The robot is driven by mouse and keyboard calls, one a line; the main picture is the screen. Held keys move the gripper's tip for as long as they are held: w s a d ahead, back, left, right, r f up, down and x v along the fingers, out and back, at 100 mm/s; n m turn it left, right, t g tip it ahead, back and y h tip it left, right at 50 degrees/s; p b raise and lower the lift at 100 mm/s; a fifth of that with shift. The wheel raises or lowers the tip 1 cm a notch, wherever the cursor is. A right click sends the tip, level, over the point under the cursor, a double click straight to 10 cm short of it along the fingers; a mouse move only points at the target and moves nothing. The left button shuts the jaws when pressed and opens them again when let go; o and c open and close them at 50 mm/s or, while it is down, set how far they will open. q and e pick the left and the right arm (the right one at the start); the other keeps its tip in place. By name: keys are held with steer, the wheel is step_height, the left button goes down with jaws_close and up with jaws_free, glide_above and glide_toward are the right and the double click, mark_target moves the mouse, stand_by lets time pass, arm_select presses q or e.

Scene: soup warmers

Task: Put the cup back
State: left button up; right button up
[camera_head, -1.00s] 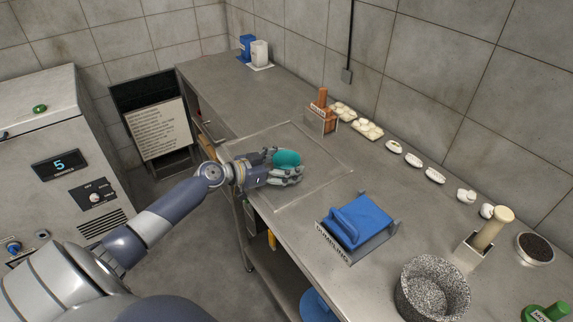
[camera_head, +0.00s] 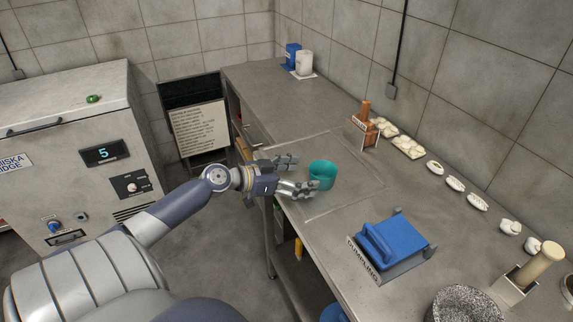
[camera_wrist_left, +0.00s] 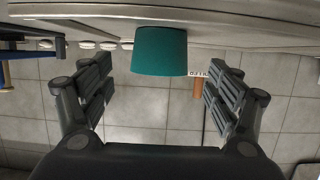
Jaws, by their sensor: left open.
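A teal cup (camera_head: 322,175) stands on the steel counter (camera_head: 340,203), inside a faint square outline. In the left wrist view the cup (camera_wrist_left: 159,51) shows beyond and between the fingers, with space on both sides. My left gripper (camera_head: 298,175) is open at the counter's front edge, its fingers pointing at the cup. In the left wrist view the two fingers of my left gripper (camera_wrist_left: 155,88) are spread wide with nothing between their pads. My right gripper is not in view.
A blue dumpling press (camera_head: 390,243) sits on the counter nearer me. A wooden-handled tool in a holder (camera_head: 362,132) and a row of dumplings (camera_head: 455,184) line the wall side. Blue and white containers (camera_head: 304,63) stand at the far end. A stone mortar (camera_head: 466,304) is at lower right.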

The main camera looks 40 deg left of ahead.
arm_select(q)
steer(key=shift+b+v, duration=0.3)
steer(key=shift+v, duration=2.05)
